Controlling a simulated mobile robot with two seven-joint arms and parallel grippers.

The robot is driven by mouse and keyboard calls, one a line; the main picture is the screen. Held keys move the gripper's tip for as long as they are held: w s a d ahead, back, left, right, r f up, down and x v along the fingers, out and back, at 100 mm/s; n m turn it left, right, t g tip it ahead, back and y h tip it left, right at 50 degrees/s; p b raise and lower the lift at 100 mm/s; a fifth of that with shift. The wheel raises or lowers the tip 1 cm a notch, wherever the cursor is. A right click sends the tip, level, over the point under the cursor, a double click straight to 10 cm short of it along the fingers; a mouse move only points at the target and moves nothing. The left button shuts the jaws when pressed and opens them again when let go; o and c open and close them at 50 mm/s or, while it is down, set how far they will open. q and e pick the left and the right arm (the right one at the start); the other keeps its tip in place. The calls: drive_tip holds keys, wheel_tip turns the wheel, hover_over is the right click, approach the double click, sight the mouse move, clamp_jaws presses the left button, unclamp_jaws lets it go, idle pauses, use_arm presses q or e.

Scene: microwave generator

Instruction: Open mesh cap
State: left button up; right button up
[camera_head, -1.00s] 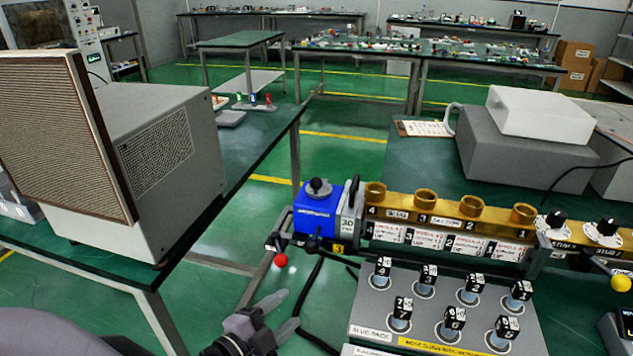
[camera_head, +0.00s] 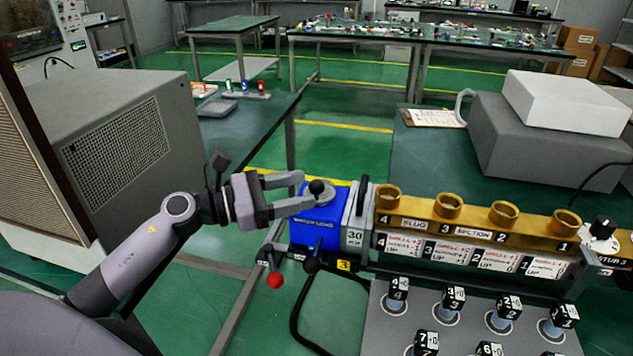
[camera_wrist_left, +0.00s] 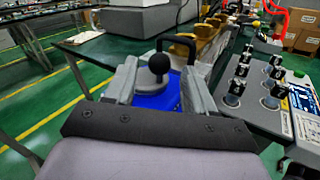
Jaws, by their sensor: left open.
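A blue box (camera_head: 318,234) sits at the left end of a brass bar. On its top is a round grey cap with a black ball knob (camera_head: 316,187), the likeliest mesh cap; no mesh can be made out. It also shows in the left wrist view (camera_wrist_left: 158,64). The cap looks seated on the box. My left gripper (camera_head: 314,193) is open at the cap, with one finger on each side of the knob. In the left wrist view, my left gripper (camera_wrist_left: 159,84) has a gap between its fingers and the knob. My right gripper is out of view.
A black upright handle (camera_head: 361,205) stands close right of the cap. The brass bar (camera_head: 470,212) with several ring openings runs right. A red-ball lever (camera_head: 275,281) projects below the box. A grey cabinet (camera_head: 120,130) stands left. A panel (camera_head: 465,325) of numbered plugs is in front.

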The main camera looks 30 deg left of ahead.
sight(316, 186)
use_arm(q)
drive_tip(key=shift+p+x, duration=0.45)
drive_tip(key=shift+x, duration=1.7)
clamp_jaws()
